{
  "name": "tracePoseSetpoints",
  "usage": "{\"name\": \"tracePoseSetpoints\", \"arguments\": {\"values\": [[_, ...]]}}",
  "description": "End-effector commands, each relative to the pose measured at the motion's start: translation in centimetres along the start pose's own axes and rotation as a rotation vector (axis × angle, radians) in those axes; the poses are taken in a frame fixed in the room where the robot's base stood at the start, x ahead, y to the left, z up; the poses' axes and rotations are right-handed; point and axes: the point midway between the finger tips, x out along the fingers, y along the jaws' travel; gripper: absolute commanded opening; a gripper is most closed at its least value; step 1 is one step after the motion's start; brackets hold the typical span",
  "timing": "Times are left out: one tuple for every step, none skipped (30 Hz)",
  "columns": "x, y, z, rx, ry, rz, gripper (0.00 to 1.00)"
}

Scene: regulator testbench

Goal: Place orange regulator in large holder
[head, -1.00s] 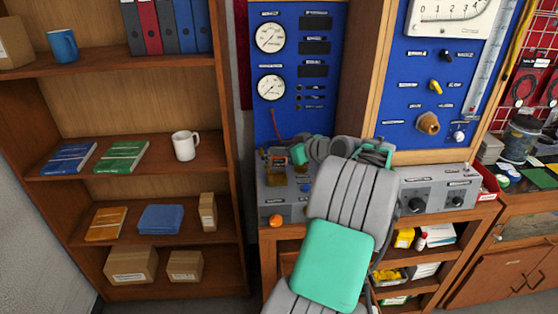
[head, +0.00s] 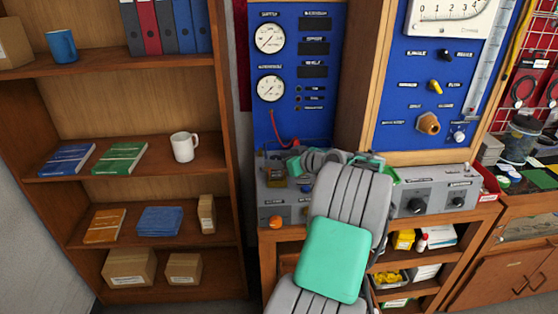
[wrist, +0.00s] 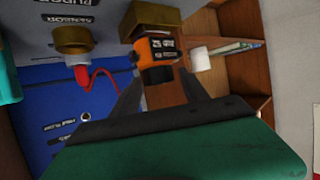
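The orange regulator (wrist: 150,50), with a black end and a dark label, is between the two fingers of my gripper (wrist: 160,82) in the wrist view. The fingers appear to press on its sides. A brass holder (wrist: 152,14) lies right at its far end; I cannot tell whether the regulator is inside it or just above. A second brass holder (wrist: 72,38) stands to the left, with a red fitting (wrist: 81,74) beside it. In the head view my gripper (head: 297,163) is low over the left part of the grey bench unit, and my arm hides much there.
The grey bench unit (head: 435,198) has black knobs and stands against the blue gauge panel (head: 290,60). A red hose (head: 275,128) hangs from that panel near my gripper. An orange ball-like knob (head: 276,222) is at the front left. A bookcase (head: 232,150) stands on the left.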

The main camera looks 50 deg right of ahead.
Motion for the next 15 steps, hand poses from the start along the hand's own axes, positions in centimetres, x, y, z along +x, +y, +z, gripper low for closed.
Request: {"name": "tracePoseSetpoints", "arguments": {"values": [[0.0,0.0,0.0,0.000,0.000,0.000,0.57],[0.0,0.0,0.0,0.000,0.000,0.000,0.57],[0.0,0.0,0.0,0.000,0.000,0.000,0.57],[0.0,0.0,0.0,0.000,0.000,0.000,0.57],[0.0,0.0,0.0,0.000,0.000,0.000,0.57],[0.0,0.0,0.0,0.000,0.000,0.000,0.57],[0.0,0.0,0.0,0.000,0.000,0.001,0.57],[-0.1,0.0,-0.1,0.000,0.000,0.001,0.57],[-0.2,0.0,-0.3,0.000,0.000,0.001,0.57],[-0.3,0.0,-0.6,0.000,0.000,0.001,0.57],[-0.6,0.1,-0.3,0.001,0.000,0.003,0.57],[-1.2,0.2,-0.2,0.001,0.001,0.004,0.57],[-1.8,0.2,-0.2,0.000,0.001,0.004,0.57],[-2.5,0.2,-0.3,0.000,0.001,0.006,0.57],[-3.5,0.2,-0.2,0.000,0.001,0.006,0.57]]}}
